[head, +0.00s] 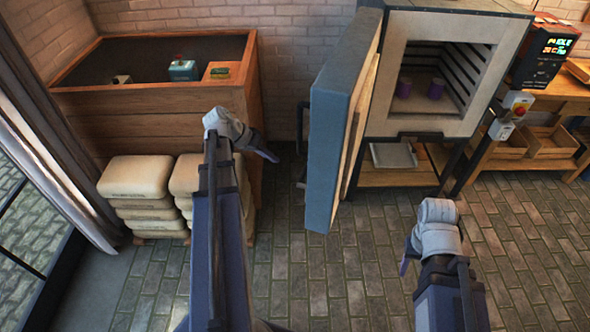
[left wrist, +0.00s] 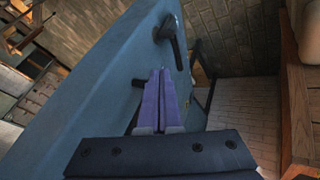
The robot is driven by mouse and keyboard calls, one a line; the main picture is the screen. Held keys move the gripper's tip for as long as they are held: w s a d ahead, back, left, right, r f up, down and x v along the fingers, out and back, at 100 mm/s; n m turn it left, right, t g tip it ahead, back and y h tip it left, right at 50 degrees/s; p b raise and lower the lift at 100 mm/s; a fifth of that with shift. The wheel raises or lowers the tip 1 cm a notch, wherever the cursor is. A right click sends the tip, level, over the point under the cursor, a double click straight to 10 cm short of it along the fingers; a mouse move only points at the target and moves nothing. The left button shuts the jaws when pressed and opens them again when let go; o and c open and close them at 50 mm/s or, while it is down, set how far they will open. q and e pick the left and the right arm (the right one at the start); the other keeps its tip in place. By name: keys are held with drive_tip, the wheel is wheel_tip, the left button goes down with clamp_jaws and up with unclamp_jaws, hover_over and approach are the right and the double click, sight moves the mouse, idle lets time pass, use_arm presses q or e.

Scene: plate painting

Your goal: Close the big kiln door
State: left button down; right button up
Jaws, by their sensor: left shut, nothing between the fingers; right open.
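My right gripper (head: 407,262) is open, low in front of the kiln.
A large wooden bin (head: 150,115) stands at the left, with stacked pale sacks (head: 137,180) before it. A wooden bench (head: 555,100) with a control box (head: 541,52) is right of the kiln. The brick floor (head: 340,280) in front is clear.

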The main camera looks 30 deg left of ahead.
use_arm(q)
drive_tip(key=w+d+f+b, duration=0.5)
drive_tip(key=d+f+b, duration=0.2)
drive_tip(key=f, duration=0.1)
drive_tip(key=shift+w+d, duration=0.15)
drive_tip(key=shift+d, duration=0.25)
